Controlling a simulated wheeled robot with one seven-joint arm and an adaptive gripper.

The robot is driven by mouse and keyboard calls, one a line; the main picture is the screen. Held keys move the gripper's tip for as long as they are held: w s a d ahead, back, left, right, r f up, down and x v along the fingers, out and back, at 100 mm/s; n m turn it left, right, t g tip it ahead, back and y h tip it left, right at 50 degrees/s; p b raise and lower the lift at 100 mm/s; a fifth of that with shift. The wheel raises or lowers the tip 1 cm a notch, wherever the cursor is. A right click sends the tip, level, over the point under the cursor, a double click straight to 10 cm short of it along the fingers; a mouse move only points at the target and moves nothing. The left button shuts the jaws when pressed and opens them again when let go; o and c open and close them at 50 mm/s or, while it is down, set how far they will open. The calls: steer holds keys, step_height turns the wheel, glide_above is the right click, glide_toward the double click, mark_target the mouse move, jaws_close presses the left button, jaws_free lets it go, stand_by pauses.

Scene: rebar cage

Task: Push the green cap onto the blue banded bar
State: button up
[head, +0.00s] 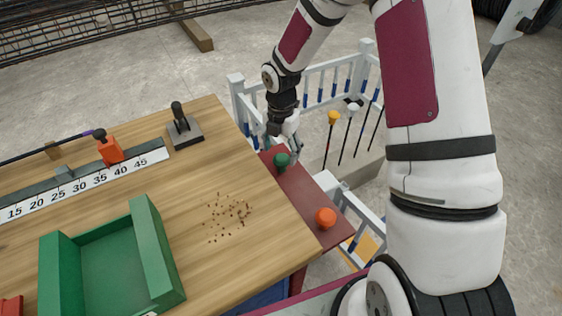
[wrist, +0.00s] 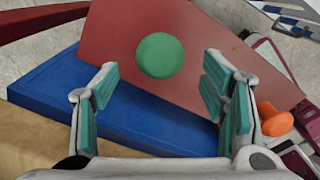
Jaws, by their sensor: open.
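The green cap (head: 282,160) sits on the red board at the table's right side. In the wrist view the green cap (wrist: 160,55) shows as a round top, beyond and between my fingertips. My gripper (head: 283,143) is just above and behind the cap in the head view. In the wrist view my gripper (wrist: 160,88) is open, with nothing between its fingers. A thin upright bar with a blue band (head: 376,96) stands at the right of a row of bars, partly hidden by my arm; its lower end is hard to make out.
An orange cap (head: 326,217) lies on the red board (head: 300,188). Bars with a yellow cap (head: 334,117) and a white cap (head: 353,107) stand beside the blue banded one. White railings (head: 240,95) surround them. A green tray (head: 150,245) and crumbs are on the wooden table.

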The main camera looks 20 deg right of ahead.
mark_target(281, 157)
steer(key=shift+f+b, duration=2.05)
steer(key=shift+f, duration=0.65)
steer(key=c, duration=0.9)
